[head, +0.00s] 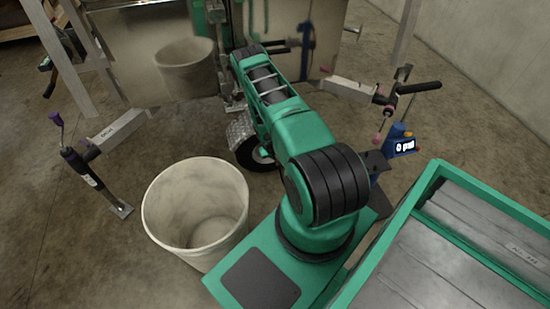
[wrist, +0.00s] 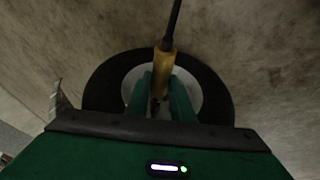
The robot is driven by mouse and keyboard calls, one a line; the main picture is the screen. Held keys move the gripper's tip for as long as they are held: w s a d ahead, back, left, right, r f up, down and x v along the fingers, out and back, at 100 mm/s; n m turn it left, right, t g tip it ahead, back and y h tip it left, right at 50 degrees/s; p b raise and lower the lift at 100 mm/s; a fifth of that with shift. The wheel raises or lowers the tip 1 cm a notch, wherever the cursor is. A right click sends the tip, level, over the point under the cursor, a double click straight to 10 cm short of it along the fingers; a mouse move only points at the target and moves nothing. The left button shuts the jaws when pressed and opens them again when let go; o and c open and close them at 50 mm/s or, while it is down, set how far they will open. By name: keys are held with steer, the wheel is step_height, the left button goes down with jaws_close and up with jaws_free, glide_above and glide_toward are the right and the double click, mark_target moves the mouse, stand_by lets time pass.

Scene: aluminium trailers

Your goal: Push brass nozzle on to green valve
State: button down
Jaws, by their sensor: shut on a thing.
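The brass nozzle (wrist: 164,66) is a yellow tube with a black hose leading from its upper end in the wrist view. My gripper (wrist: 160,90) has its two green fingers on either side of the nozzle's lower part and is shut on it. Behind them is a wheel with a black tyre (wrist: 101,82) and a pale round hub (wrist: 194,91). I cannot make out the green valve; the fingers and nozzle cover the middle of the hub. In the head view the wheel (head: 249,157) shows partly below my arm, and the fingers and nozzle are hidden.
A white bucket (head: 196,208) stands on the floor left of my base. A blue inflator (head: 402,142) reading "0 psi" is to the right. Jack stands (head: 92,172) are at left and right (head: 398,98). A shiny metal trailer panel (head: 150,55) is behind.

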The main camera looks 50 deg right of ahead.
steer(key=shift+w+d, duration=0.1)
steer(key=c, duration=1.5)
jaws_free()
steer(key=shift+o, duration=0.2)
steer(key=v, duration=1)
steer(key=shift+r, duration=0.35)
